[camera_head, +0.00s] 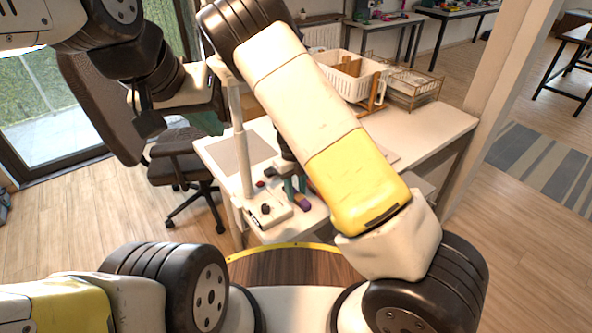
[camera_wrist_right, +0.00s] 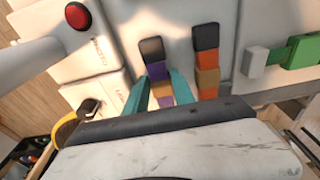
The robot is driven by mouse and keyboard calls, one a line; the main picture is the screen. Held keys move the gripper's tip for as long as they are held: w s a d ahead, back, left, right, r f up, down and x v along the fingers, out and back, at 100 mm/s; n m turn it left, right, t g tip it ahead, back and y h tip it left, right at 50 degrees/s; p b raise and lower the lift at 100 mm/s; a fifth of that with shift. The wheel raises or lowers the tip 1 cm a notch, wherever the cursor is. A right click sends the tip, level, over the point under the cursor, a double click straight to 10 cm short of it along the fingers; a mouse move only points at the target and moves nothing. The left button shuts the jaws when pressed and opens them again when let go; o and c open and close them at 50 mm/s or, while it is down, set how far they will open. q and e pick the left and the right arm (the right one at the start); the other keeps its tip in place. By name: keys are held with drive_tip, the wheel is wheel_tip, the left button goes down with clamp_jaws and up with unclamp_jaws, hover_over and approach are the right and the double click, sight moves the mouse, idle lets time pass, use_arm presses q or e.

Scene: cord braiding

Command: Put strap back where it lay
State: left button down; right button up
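In the right wrist view, a strap in dark, purple and tan sections (camera_wrist_right: 157,70) lies on a pale surface between the two teal fingers of my right gripper (camera_wrist_right: 158,82). The fingers stand close along both sides of the strap; I cannot tell whether they press on it. A second strap, dark, orange and tan (camera_wrist_right: 207,62), lies beside it to the right, apart from the fingers. In the head view my right gripper (camera_head: 295,186) is low over the table, partly hidden by my arm. My left wrist shows at the upper left, but its fingers cannot be made out.
A white post (camera_head: 238,140) rises from the table (camera_head: 430,128) left of my right gripper. A red button (camera_wrist_right: 76,15) shows in the wrist view. A green piece (camera_wrist_right: 303,50) lies at right. A white basket (camera_head: 350,82) and rack (camera_head: 415,85) stand at the back.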

drive_tip(key=o, duration=0.3)
drive_tip(key=shift+r, duration=0.1)
wheel_tip(320, 180, up, 11)
drive_tip(key=w, duration=0.1)
drive_tip(key=s+d+r+n+y, duration=0.3)
drive_tip(key=s+d+r+n, duration=0.1)
drive_tip(key=r+n, duration=0.45)
drive_tip(key=s+d+r+n+t, duration=0.3)
drive_tip(key=s+d+r+n, duration=0.2)
drive_tip(key=s+r+n, duration=0.3)
drive_tip(key=s+d+r+n+t, duration=0.4)
drive_tip(key=s+r+n, duration=0.3)
drive_tip(key=n, duration=0.6)
drive_tip(key=shift+s+d+r, duration=0.4)
drive_tip(key=shift+s+d, duration=0.25)
drive_tip(key=shift+s, duration=0.2)
